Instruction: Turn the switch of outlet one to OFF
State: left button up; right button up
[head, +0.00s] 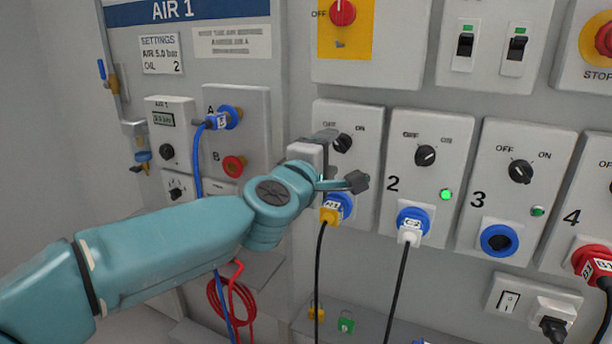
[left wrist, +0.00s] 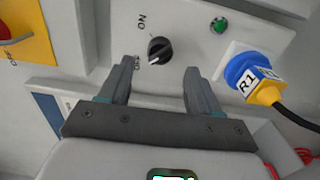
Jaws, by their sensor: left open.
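The outlet one switch (head: 342,143) is a black round knob at the top of the leftmost outlet panel. In the left wrist view the knob (left wrist: 160,51) shows a white pointer mark on its lower left, towards the OFF label; ON is printed above. The green lamp (left wrist: 218,25) of outlet one looks dark. My left gripper (head: 341,160) is open in front of the panel. In the left wrist view its fingers (left wrist: 160,68) stand apart on either side of the knob, without visible contact. My right gripper is not in view.
A yellow plug (left wrist: 263,86) sits in outlet one's blue socket, just beside one finger. Outlet two (head: 425,155) has a lit green lamp and a white plug. Outlet three (head: 520,171) has an empty socket. A red switch (head: 343,12) on yellow is above.

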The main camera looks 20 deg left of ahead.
pick_arm(q)
jog(key=s+p, duration=0.1)
jog(key=s, duration=1.1)
jog(key=shift+a, duration=0.25)
